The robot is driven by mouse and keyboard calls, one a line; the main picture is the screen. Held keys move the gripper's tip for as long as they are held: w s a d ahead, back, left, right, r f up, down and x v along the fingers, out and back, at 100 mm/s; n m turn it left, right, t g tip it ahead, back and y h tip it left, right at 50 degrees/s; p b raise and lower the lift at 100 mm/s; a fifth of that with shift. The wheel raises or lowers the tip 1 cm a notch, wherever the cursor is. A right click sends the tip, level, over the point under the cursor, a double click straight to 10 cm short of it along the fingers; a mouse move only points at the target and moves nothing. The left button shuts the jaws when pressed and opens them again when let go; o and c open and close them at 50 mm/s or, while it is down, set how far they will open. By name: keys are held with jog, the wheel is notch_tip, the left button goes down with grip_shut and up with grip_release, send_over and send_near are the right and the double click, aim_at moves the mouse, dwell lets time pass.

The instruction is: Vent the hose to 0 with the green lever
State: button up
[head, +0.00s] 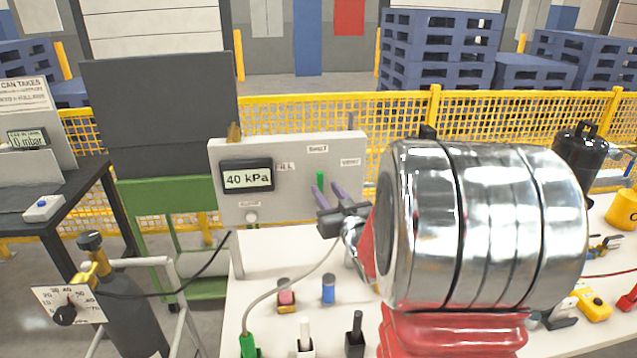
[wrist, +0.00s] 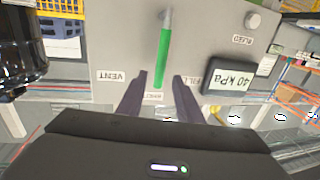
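The green lever (head: 320,180) stands about upright on the grey panel (head: 290,205), under the SHUT label. In the wrist view, which is turned over, the lever (wrist: 164,55) points at that label, with VENT and FILL to either side. The panel's display (head: 247,178) reads 40 kPa; it also shows in the wrist view (wrist: 231,81). My gripper (head: 329,187) is open and empty in front of the panel. In the wrist view my gripper (wrist: 161,78) has its purple fingers apart, with the lever's end between them in the picture. I see no contact.
A thin hose (head: 290,278) runs down to a green connector (head: 247,344) on the white table (head: 265,262). A pink-topped piece (head: 286,297) and a blue piece (head: 328,289) stand below the panel. A yellow mesh fence (head: 420,120) is behind.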

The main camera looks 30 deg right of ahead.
aim_at(320, 183)
jog(key=x, duration=0.6)
jog(key=shift+c, duration=0.3)
grip_shut()
jog(key=shift+a, duration=0.1)
dwell(0.4)
